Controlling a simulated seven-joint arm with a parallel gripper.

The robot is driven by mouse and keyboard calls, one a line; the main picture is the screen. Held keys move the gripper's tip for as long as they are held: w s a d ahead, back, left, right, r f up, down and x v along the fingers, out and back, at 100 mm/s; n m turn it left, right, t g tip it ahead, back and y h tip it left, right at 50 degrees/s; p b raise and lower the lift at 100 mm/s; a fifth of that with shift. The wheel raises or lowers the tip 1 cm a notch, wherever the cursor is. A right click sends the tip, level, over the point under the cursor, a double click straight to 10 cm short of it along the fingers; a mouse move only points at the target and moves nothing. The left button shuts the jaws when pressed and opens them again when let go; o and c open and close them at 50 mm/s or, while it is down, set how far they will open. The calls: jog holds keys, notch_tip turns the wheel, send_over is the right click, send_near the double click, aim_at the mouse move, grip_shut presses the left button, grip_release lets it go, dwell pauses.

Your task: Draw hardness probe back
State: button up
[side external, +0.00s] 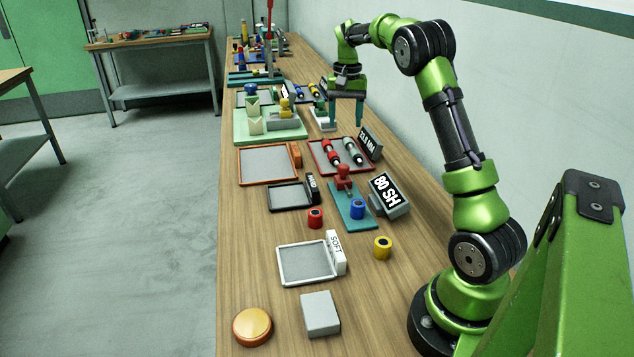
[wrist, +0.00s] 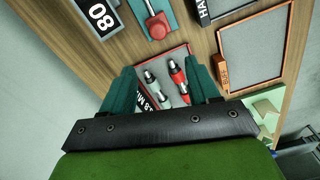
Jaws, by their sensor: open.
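The hardness probe (side external: 344,178) is a red piece with a knob, standing on a teal base plate (side external: 349,222). A blue cylinder (side external: 357,209) stands on the same plate in front of it; I cannot tell whether they touch. Beside them a grey display (side external: 388,194) reads "80 SH". In the wrist view the red probe (wrist: 157,26) shows at the top, partly cut off. My gripper (side external: 346,114) is open and empty, pointing down, farther along the bench than the probe and above the area near the red-rimmed tray (side external: 315,155).
The red-rimmed tray holds red and grey pen-like tools, with a second "MM" display (side external: 369,143) beside it. A red cylinder (side external: 315,218) and a yellow cylinder (side external: 382,247) stand near the teal plate. HARD (side external: 289,195) and SOFT (side external: 306,262) trays lie left.

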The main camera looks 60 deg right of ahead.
notch_tip(320, 180, up, 4)
jog(key=shift+f, duration=0.2)
dwell(0.8)
jog(key=s+a+n+t, duration=0.2)
jog(key=s+a, duration=0.3)
jog(key=a, duration=0.6)
jog(key=s+a+r+n+t+y, duration=0.1)
jog(key=s+a+n+t, duration=0.1)
jog(key=s+a, duration=0.4)
jog(key=s+a+n+t+y, duration=0.1)
jog(key=s+a+n+t, duration=0.2)
jog(key=a, duration=1.3)
jog(key=shift+s+r+n, duration=0.25)
jog(key=shift+s+n, duration=0.25)
jog(key=shift+s, duration=0.75)
